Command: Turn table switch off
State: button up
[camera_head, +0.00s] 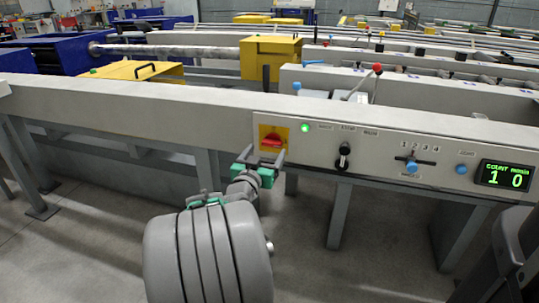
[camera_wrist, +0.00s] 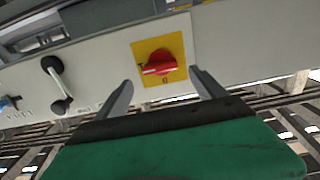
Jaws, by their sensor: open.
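The table switch is a red rotary knob (camera_head: 271,142) on a yellow square plate at the left end of the grey control panel (camera_head: 385,160). My gripper (camera_head: 262,158) is just in front of and below the switch. In the wrist view my gripper (camera_wrist: 162,83) is open, its two fingers apart on either side of the knob's lower area. Nothing is between the fingers; contact is not visible.
To the right on the panel are a lit green lamp (camera_head: 304,128), a black lever handle (camera_head: 344,156), a 1-2-3-4 selector (camera_head: 412,162), a blue button (camera_head: 461,169) and a lit green counter display (camera_head: 504,175). Table legs stand below the beam.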

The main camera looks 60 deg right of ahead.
aim_at(271, 144)
jog(key=d, duration=0.4)
jog(key=shift+w+d+f+b, duration=0.15)
jog(key=shift+w+b, duration=0.2)
jog(key=shift+d, duration=0.2)
jog(key=shift+c, duration=0.3)
jog(key=c, duration=1.3)
